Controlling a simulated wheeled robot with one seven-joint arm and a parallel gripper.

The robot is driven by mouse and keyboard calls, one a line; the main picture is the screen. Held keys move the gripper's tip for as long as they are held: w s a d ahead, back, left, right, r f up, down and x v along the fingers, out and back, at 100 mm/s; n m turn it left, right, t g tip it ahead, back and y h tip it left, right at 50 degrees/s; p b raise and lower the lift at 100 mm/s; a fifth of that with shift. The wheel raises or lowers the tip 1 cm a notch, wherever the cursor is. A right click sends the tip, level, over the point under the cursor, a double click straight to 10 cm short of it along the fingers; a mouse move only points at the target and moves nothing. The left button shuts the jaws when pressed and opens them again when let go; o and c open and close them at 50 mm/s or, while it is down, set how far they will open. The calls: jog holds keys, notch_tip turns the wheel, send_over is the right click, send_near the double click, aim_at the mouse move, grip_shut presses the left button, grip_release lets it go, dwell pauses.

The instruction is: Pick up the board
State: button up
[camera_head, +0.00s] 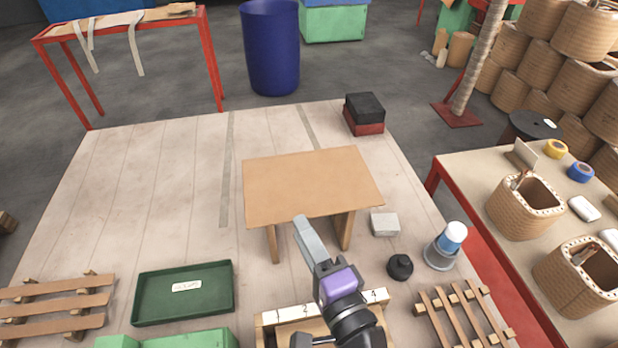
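A flat brown board (310,184) lies level on upright wooden supports (346,231), near the middle of the pale work table. Its front edge faces me and its top is bare. My gripper (304,232) is in front of the board, with its grey finger end near the board's front edge in the picture. The gap between them in depth is unclear. Only one grey finger shape shows, so I cannot see the opening. Nothing held shows at the gripper.
A green tray (184,318), a slatted wooden rack (462,318), a grey block (385,223), a black knob-like part (400,267) and a cup (452,238) surround the front. A black-and-red box (364,114) stands behind right.

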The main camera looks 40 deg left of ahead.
jog(key=shift+w+a, duration=0.35)
jog(key=shift+a, duration=0.3)
grip_shut()
dwell(1.0)
